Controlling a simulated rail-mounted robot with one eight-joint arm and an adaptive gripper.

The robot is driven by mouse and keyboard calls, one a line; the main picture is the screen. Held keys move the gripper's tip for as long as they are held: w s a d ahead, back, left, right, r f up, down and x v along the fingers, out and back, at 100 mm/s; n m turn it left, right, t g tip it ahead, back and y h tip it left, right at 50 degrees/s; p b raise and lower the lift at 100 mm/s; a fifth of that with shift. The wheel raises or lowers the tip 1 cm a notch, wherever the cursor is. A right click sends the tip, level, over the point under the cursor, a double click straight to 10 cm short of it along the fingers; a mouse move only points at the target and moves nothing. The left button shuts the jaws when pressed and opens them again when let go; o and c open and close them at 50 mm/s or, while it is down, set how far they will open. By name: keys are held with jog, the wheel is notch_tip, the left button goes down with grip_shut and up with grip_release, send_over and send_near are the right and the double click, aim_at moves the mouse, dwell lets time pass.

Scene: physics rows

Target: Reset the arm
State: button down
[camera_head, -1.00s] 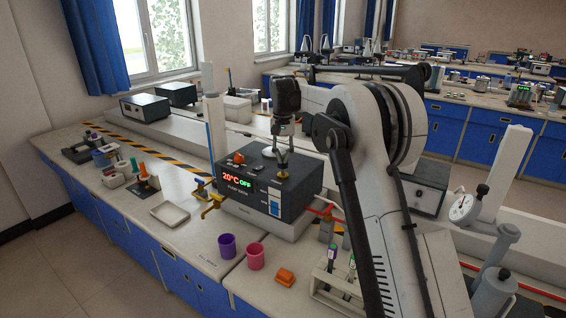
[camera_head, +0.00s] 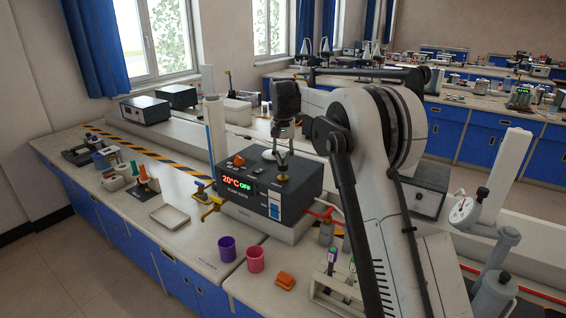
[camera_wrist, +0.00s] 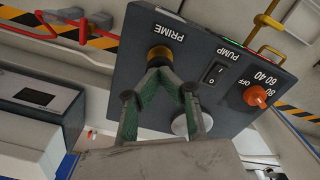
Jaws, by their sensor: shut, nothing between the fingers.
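My gripper (camera_head: 283,165) is over the top of a dark pump box (camera_head: 245,205) whose display reads 20°C and OFF. In the wrist view, the green-padded fingers of my gripper (camera_wrist: 161,75) come together at their tips, shut and empty. The tips are right at a brass button (camera_wrist: 159,54) beside the PRIME label; I cannot tell whether they touch it. The box's top also carries a black rocker switch (camera_wrist: 214,73), an orange knob (camera_wrist: 257,96) and a round metal disc (camera_wrist: 185,124) partly behind a finger.
Purple (camera_head: 227,248) and pink (camera_head: 255,258) cups, an orange block (camera_head: 285,280) and a tube rack (camera_head: 335,290) stand in front of the box. A brass tap (camera_head: 212,205) is at its left. A dial gauge (camera_head: 463,208) stands at the right. A shallow tray (camera_head: 169,215) lies farther left.

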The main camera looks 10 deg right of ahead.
jog(key=shift+r+p, duration=0.7)
jog(key=shift+r, duration=0.8)
jog(key=shift+f, duration=0.25)
jog(key=shift+f+b, duration=1.3)
jog(key=shift+f, duration=0.8)
jog(key=shift+r, duration=0.2)
jog(key=shift+r+p, duration=1.25)
jog(key=shift+r, duration=0.85)
jog(key=shift+r+p, duration=1.4)
jog(key=shift+r, duration=1.1)
